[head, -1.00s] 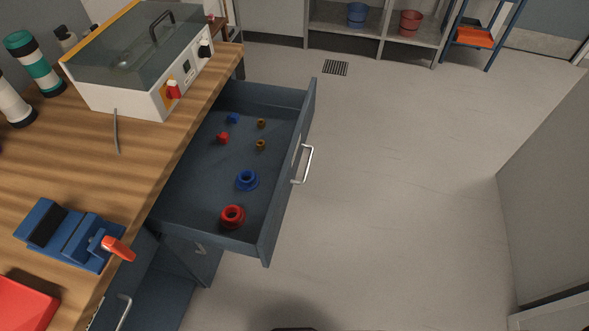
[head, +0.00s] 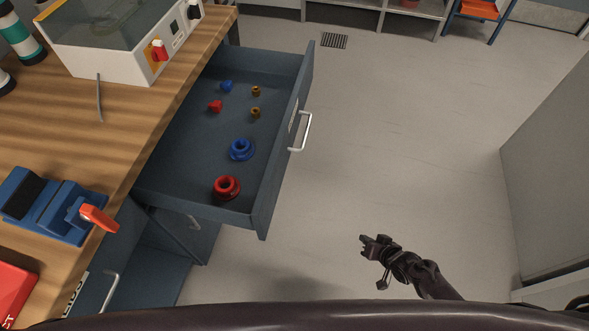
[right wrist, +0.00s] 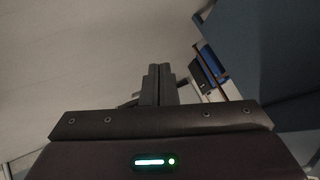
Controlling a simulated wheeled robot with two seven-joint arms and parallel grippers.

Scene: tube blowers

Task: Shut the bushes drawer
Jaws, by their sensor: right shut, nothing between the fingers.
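The bushes drawer (head: 187,200) is pulled out from under the wooden bench in the head view. Its silver bar handle (head: 306,132) is on the front panel, facing right. Inside lie a red bush (head: 227,187), a blue bush (head: 242,150) and several smaller red, blue and brass pieces. My right gripper (head: 366,244) is shut and empty. It is over the open floor, to the right of and nearer than the drawer front, apart from it. The right wrist view shows its closed fingers (right wrist: 158,82). My left gripper is not in view.
The bench (head: 110,140) carries a blue vise (head: 55,207), a white machine with a glass lid (head: 130,50) and a red box (head: 14,290). A lower drawer or cabinet with a handle (head: 110,291) is under the bench. A grey cabinet (head: 550,170) stands at right. Floor between is clear.

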